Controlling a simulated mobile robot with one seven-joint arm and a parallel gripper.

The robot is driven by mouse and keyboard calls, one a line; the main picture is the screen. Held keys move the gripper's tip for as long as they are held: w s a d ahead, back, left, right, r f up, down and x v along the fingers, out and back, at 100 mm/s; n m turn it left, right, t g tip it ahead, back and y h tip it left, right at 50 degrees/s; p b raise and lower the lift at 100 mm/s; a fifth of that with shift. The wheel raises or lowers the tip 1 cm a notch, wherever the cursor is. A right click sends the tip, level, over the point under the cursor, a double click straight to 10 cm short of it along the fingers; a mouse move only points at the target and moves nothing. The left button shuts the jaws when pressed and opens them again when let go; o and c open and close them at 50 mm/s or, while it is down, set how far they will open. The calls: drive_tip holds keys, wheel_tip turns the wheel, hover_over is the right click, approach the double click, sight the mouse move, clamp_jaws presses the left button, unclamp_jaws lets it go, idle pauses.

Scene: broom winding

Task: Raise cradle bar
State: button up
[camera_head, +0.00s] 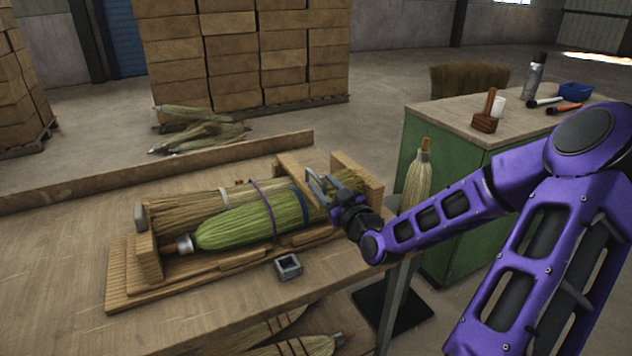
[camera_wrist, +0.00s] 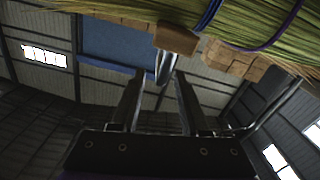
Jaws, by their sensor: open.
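A wooden cradle (camera_head: 152,262) on the workbench holds a bundle of tan straw (camera_head: 185,212) and a green broom (camera_head: 235,225), lying side by side. A wooden bar (camera_head: 294,172) crosses the cradle near its right end; I cannot tell whether this is the cradle bar. My gripper (camera_head: 320,188) is at the cradle's right end, over the bristles. In the wrist view my gripper (camera_wrist: 157,78) is open, its fingers apart. A short metal rod (camera_wrist: 166,66) shows just beyond the fingertips, below a wooden block (camera_wrist: 176,39). I cannot tell whether the rod is between them.
A small grey metal box (camera_head: 288,267) sits on the bench in front of the cradle. A long board (camera_head: 75,185) edges the bench's back. A green cabinet (camera_head: 447,170) stands at the right, with a spray can (camera_head: 534,78) and tools on top. The bench's left side is clear.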

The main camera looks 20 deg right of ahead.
sight(309, 169)
drive_tip(key=shift+w+a, duration=0.1)
drive_tip(key=shift+w, duration=2.1)
drive_tip(key=shift+c, duration=0.3)
clamp_jaws()
